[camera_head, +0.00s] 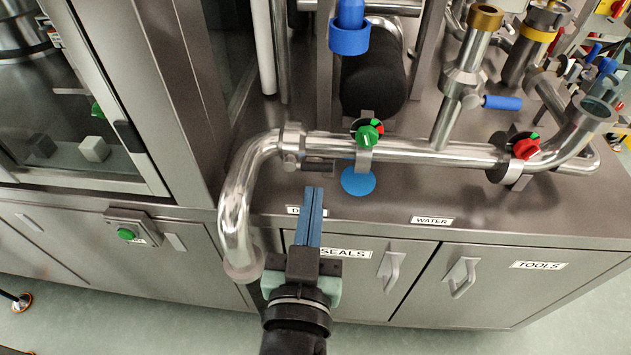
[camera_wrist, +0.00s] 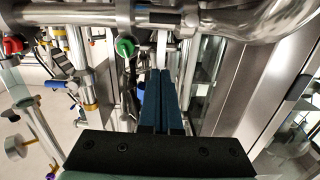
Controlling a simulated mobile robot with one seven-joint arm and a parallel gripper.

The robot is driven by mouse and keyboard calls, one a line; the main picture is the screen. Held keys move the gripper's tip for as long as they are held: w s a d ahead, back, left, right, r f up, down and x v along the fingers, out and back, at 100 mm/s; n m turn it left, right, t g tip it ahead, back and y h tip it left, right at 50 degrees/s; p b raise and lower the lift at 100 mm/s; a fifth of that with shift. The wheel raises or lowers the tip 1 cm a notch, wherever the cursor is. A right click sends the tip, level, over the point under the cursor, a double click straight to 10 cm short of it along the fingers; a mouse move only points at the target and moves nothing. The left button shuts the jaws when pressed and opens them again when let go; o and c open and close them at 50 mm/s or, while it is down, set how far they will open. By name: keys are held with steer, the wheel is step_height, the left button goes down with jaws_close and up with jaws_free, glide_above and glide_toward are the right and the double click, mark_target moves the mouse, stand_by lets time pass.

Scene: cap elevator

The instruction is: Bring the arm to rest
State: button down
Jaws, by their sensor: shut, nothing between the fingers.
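My gripper (camera_head: 314,192) has long blue fingers, pressed together with nothing between them. In the head view it reaches up from the bottom centre, in front of the cabinet with the SEALS label. Its fingertips show just below the steel pipe (camera_head: 420,151) and left of a blue disc (camera_head: 358,179). In the wrist view the gripper (camera_wrist: 164,75) points away from the camera, with its fingers side by side. I cannot tell whether the fingertips touch anything.
A green knob (camera_head: 368,134) and a red knob (camera_head: 526,147) sit on the pipe. A curved pipe (camera_head: 235,205) hangs down left of my gripper. A glass-fronted chamber (camera_head: 70,120) holds small cubes. Cabinet handles (camera_head: 390,265) stick out on the right. The floor in front looks clear.

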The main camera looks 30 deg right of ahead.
steer(key=shift+s+a, duration=0.2)
steer(key=shift+s, duration=0.15)
steer(key=w+a+r+n+t+y, duration=0.1)
steer(key=w+a+r+t+y, duration=0.15)
steer(key=r, duration=0.75)
steer(key=w+a+r+n+t+y, duration=0.1)
steer(key=w+a+r+t, duration=0.3)
steer(key=r, duration=0.7)
steer(key=s+a+r+n+t+y, duration=0.3)
steer(key=a+r, duration=0.1)
steer(key=r, duration=0.5)
steer(key=s+a+r+n+t+y, duration=0.2)
steer(key=s+a+r+t+y, duration=0.1)
steer(key=r, duration=0.7)
step_height(320, 180, up, 20)
steer(key=p, duration=2)
steer(key=shift+a+r+p, duration=0.15)
steer(key=shift+r+p, duration=0.05)
steer(key=shift+p, duration=0.15)
steer(key=shift+w+t, duration=0.1)
steer(key=shift+t, duration=0.15)
